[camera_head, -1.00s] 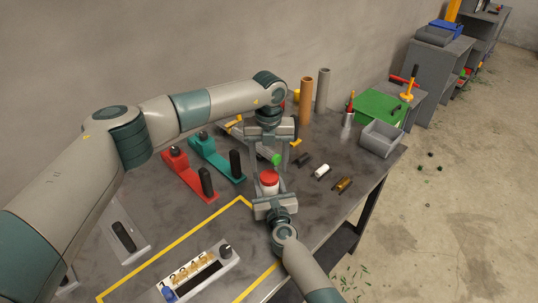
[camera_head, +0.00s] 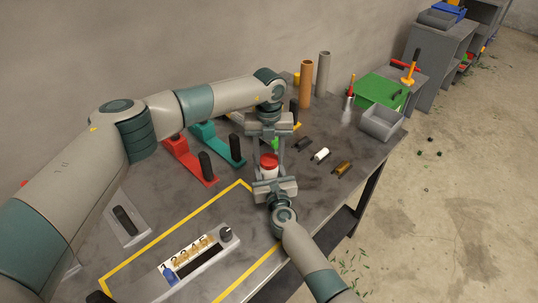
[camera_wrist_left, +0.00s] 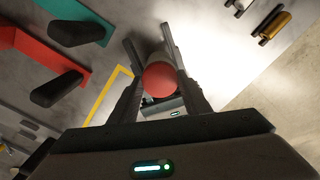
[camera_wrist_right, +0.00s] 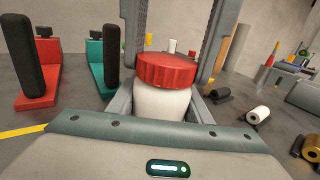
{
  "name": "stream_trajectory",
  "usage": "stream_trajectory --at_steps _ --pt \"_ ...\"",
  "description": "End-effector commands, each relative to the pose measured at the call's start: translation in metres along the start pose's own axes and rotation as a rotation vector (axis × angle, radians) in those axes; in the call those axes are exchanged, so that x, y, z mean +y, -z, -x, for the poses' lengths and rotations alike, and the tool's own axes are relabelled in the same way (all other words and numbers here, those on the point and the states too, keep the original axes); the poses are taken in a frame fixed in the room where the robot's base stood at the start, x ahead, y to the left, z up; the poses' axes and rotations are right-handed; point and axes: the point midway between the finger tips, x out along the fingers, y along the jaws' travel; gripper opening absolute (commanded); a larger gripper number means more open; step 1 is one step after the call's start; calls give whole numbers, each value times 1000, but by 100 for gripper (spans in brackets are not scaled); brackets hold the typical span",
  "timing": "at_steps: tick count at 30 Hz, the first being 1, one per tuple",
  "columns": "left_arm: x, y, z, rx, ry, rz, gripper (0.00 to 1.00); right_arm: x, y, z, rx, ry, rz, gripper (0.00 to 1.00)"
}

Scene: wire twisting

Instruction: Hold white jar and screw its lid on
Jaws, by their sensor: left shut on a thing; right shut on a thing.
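The white jar (camera_wrist_right: 162,103) stands upright with the ribbed red lid (camera_wrist_right: 167,69) on its top; how tightly the lid sits cannot be told. Both also show in the head view, the lid (camera_head: 269,160) above the jar (camera_head: 268,174). My right gripper (camera_head: 271,178) comes from the front and is shut on the jar's body. My left gripper (camera_head: 269,158) points down from above, its two fingers on either side of the lid and shut on it. In the left wrist view the red lid (camera_wrist_left: 159,79) lies between the fingertips and hides much of the jar.
Teal (camera_head: 217,146) and red (camera_head: 190,163) fixtures with black handles stand left of the jar. Small cylinders, one white (camera_head: 320,154) and one brown (camera_head: 343,167), lie to the right. A grey bin (camera_head: 382,123) is at the table's right edge. Tall tubes (camera_head: 306,84) stand behind.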

Motion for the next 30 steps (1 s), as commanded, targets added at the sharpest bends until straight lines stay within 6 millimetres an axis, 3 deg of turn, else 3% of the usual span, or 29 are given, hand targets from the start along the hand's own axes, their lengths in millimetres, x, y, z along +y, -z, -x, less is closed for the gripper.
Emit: stream_trajectory --at_steps 8,30 --pt "0 0 0 0 1 -126 16 0 0 0 0 0 1 0" --pt "0 0 0 -4 0 -1244 16 0 0 0 1 0 1 0"
